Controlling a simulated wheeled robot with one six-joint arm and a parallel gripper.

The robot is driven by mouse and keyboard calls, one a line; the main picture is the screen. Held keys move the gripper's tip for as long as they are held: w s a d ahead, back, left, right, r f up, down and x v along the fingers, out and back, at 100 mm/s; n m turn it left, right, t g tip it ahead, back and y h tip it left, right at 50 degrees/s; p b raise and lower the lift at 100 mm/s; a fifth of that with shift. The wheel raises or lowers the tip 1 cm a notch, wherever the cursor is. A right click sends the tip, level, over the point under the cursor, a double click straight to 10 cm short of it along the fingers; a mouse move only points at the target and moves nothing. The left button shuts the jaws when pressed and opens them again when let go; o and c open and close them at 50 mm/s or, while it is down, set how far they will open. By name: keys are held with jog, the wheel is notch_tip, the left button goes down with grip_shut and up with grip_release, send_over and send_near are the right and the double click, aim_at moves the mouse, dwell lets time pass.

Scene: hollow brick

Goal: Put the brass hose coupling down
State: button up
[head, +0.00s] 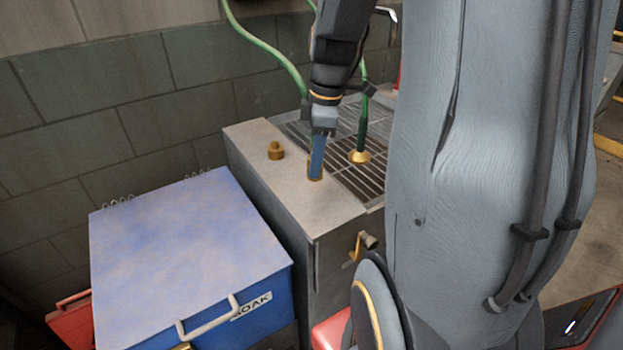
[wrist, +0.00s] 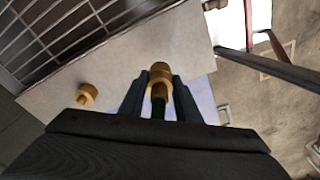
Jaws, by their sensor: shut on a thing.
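My gripper (head: 316,172) points down over the pale top of the metal sink unit, its blue-grey fingers shut on a brass hose coupling (wrist: 160,72). In the wrist view the coupling sits between the two fingertips (wrist: 158,90); a dark green part shows behind it. In the head view the fingers hide most of it, with a little brass at their lower end. The coupling is close above or touching the top (head: 267,195); I cannot tell which. A second brass fitting (head: 275,151) stands on the same top, left of my gripper; it also shows in the wrist view (wrist: 87,94).
A slatted grate (head: 345,125) lies beyond the top, with a brass nozzle (head: 360,157) on a green hose just right of my gripper. A lower blue box marked SOAK (head: 185,250) stands at left. The top around the brass fitting is otherwise clear.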

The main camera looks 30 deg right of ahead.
jog(key=shift+f+p, duration=0.4)
jog(key=shift+f, duration=2.65)
jog(key=shift+f, duration=0.15)
jog(key=o, duration=1.1)
jog(key=shift+o, duration=0.2)
jog(key=r, duration=0.4)
jog(key=r+b, duration=0.1)
jog(key=r, duration=0.3)
jog(key=d+r+b, duration=0.1)
jog(key=r, duration=0.3)
jog(key=shift+s+d, duration=0.1)
jog(key=shift+s, duration=0.25)
jog(key=s+a+f+m, duration=0.3)
jog(key=a+f+m, duration=0.2)
jog(key=a+m, duration=0.1)
jog(key=s+a+f+m+h, duration=0.1)
jog(key=s+a+f+m, duration=0.3)
jog(key=a, duration=0.4)
jog(key=shift+f+m, duration=0.8)
jog(key=shift+m, duration=0.1)
